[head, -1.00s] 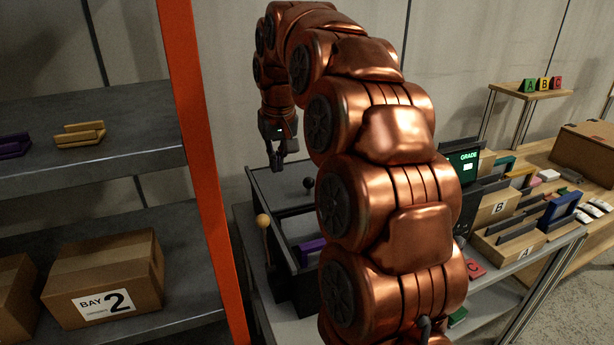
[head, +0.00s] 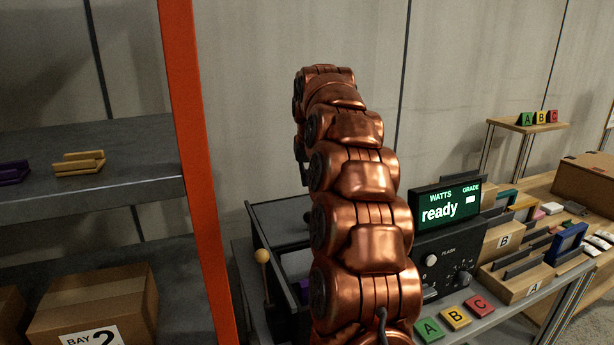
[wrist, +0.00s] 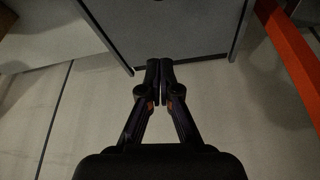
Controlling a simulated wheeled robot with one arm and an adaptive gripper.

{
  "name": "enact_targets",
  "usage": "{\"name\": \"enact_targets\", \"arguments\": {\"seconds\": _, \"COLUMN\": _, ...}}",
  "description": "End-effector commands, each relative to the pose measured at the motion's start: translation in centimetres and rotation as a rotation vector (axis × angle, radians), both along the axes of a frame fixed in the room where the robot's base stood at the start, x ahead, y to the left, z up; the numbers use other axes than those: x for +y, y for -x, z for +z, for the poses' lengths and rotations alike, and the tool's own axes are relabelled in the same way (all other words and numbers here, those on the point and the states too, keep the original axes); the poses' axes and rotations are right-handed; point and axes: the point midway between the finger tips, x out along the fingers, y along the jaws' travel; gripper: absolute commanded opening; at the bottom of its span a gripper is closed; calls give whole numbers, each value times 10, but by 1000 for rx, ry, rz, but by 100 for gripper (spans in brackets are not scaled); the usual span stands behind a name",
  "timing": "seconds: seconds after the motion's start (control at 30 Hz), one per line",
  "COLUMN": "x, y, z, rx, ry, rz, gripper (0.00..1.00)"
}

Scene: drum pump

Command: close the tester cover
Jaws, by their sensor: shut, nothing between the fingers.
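The tester is a dark open-topped box (head: 262,245) left of my arm in the head view, with a yellow-knobbed lever (head: 262,256) on its left side. A grey panel (head: 285,218) shows at its back; I cannot tell if this is the cover. A little purple shows inside; my arm hides the rest. My gripper (wrist: 160,64) is shut and empty in the wrist view. Its tips overlap the lower edge of a grey panel (wrist: 180,30); I cannot tell whether they touch it.
A display reading "ready" (head: 450,208) stands right of my arm, above a dial panel (head: 447,265). A, B and C blocks (head: 455,317) lie in front. An orange post (head: 196,170) and grey shelves (head: 100,190) stand at left. Trays (head: 520,285) fill the right bench.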

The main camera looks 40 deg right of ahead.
Motion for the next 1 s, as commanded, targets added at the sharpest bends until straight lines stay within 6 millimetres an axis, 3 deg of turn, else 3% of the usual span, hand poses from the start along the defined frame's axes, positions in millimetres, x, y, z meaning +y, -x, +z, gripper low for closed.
{"name": "enact_targets", "arguments": {"seconds": 0.43, "x": -11, "y": -21, "z": -68, "rx": 2, "ry": -2, "rz": 0, "gripper": 0}}
{"name": "enact_targets", "arguments": {"seconds": 1.0, "x": 5, "y": 11, "z": -74, "rx": 2, "ry": -2, "rz": 0, "gripper": 0}}
